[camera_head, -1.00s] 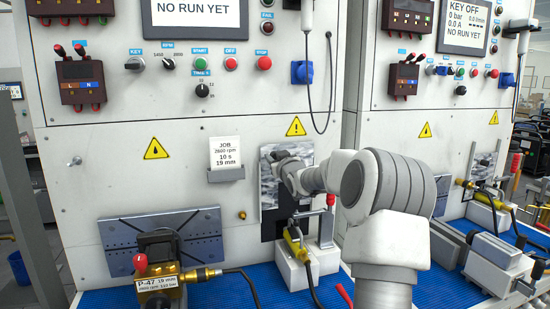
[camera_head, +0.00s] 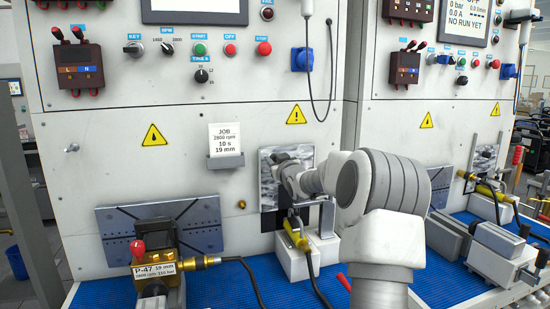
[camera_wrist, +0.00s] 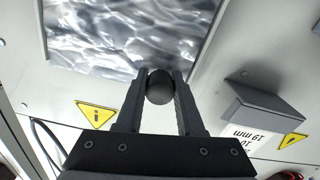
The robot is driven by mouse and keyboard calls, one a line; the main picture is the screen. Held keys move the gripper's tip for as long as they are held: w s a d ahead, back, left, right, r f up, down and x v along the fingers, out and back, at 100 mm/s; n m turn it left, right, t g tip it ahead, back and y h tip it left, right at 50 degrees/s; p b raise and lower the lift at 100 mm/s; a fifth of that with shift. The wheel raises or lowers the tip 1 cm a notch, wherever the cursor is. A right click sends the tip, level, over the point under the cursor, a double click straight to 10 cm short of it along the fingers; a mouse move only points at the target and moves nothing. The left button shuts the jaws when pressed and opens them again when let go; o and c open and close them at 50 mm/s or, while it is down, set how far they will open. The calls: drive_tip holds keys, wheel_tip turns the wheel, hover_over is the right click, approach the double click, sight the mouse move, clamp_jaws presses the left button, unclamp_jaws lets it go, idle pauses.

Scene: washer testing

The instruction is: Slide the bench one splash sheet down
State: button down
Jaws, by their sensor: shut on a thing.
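The splash sheet (camera_head: 267,185) is a glossy grey, streaky pane on the front panel of bench one, right of the job card. A dark opening shows below its lower edge. In the wrist view the sheet (camera_wrist: 120,35) fills the top, inside a grey edge. A dark round knob (camera_wrist: 160,88) sits at the sheet's edge between my fingertips. My gripper (camera_wrist: 160,80) is shut on this knob.
Below the sheet stand a white block with a yellow fitting (camera_head: 296,236) and upright clamp parts, close under my arm. A brass pump (camera_head: 155,262) stands at left on the blue mat (camera_head: 215,290). The job card holder (camera_head: 224,161) juts out left of the sheet.

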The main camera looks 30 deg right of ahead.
sight(272, 180)
wheel_tip(272, 180, down, 8)
drive_tip(key=b, duration=0.5)
drive_tip(key=c, duration=0.5)
unclamp_jaws()
drive_tip(key=shift+r, duration=0.1)
drive_tip(key=shift+s, duration=0.1)
drive_tip(key=v, duration=1.7)
drive_tip(key=shift+s, duration=0.2)
